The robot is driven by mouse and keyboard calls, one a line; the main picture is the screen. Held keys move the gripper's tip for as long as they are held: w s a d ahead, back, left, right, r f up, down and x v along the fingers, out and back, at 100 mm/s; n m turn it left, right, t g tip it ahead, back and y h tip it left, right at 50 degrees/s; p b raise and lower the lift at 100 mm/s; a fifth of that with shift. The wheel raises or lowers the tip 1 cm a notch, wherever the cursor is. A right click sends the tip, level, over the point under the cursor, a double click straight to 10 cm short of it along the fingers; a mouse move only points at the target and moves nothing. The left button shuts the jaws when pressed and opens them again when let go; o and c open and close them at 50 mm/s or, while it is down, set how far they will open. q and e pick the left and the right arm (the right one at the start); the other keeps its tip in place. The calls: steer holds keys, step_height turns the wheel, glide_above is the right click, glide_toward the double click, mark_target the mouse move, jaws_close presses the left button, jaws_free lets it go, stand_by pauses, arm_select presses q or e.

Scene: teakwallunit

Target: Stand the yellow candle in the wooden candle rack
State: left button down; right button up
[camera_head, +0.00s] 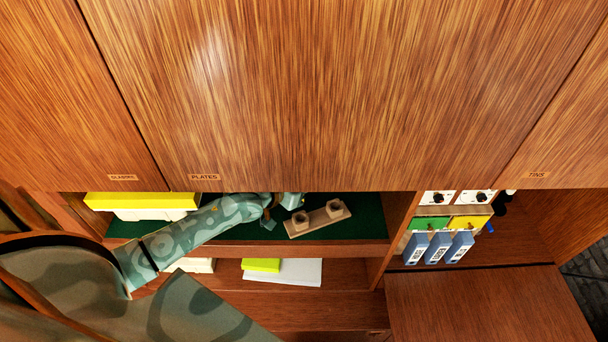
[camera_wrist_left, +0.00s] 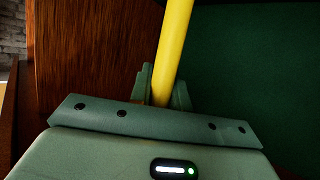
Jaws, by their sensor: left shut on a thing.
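In the left wrist view, my left gripper (camera_wrist_left: 166,88) is shut on the yellow candle (camera_wrist_left: 173,45), a long plain stick leaning slightly right. The candle cannot be made out in the head view. My right gripper is not in view.
A wide cabinet front marked PLATES (camera_head: 300,90) overhangs the shelf. A yellow bar (camera_head: 140,200) on white stuff lies at the shelf's left. A yellow-green item (camera_head: 261,265) lies below. Blue labelled files (camera_head: 438,247) stand right. Lining right of the rack is clear.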

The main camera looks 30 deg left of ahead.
arm_select(q)
steer(key=shift+d, duration=0.1)
steer(key=shift+s+f+b, duration=0.1)
steer(key=shift+f+b, duration=1.35)
steer(key=shift+f, duration=1.4)
steer(key=shift+p, duration=0.35)
steer(key=shift+p, duration=0.35)
